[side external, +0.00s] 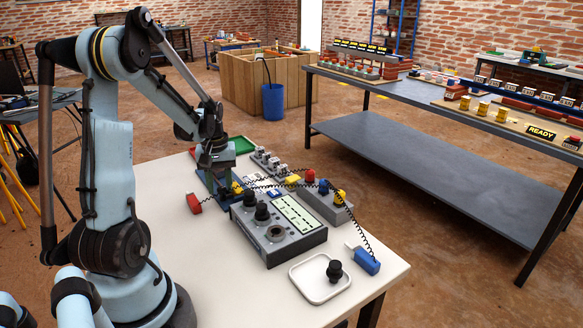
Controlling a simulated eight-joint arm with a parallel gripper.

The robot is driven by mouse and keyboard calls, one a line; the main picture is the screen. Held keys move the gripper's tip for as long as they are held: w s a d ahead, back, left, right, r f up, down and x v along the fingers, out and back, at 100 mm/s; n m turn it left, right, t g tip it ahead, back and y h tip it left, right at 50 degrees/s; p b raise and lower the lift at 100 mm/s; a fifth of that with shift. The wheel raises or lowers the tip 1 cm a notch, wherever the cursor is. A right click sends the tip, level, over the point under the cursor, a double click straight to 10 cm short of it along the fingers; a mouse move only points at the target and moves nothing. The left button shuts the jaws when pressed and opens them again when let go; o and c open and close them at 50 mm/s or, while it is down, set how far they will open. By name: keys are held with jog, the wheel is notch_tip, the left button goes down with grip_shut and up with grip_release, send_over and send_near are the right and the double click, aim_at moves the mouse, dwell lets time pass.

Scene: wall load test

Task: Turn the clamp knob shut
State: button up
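My gripper (222,186) points down at the far left part of the white table, over a dark blue fixture (208,190). Its fingers are small and partly hidden against the fixture, so I cannot tell whether they are open or shut. A red piece (194,203) sticks out at the fixture's left front, below and left of my gripper. It may be the clamp knob, but I cannot tell for sure. A small yellow part (237,187) shows just right of the gripper. What the fixture holds is hidden.
A grey control box (290,246) with black knobs stands close, right of the fixture. A white tray (305,281) holds a loose black knob (334,271). A coiled cord runs to a blue handset (366,262). The front left tabletop is clear.

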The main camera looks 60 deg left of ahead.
aim_at(224, 189)
jog(key=shift+w+d, duration=0.15)
jog(key=shift+w, duration=0.05)
jog(key=n, duration=0.8)
jog(key=shift+n, duration=0.3)
jog(key=n, duration=0.5)
jog(key=shift+a, duration=0.2)
jog(key=n, duration=0.4)
notch_tip(224, 189, up, 12)
jog(key=w+d+m+t, duration=0.1)
jog(key=d+m+t, duration=0.2)
jog(key=d+m, duration=1.1)
jog(key=w+d+f+m+t, duration=0.1)
jog(key=d+m+t, duration=0.3)
jog(key=d+m, duration=1)
jog(key=w+m, duration=0.1)
jog(key=m, duration=0.2)
jog(key=shift+w+d+f, duration=0.15)
jog(key=shift+f, duration=0.15)
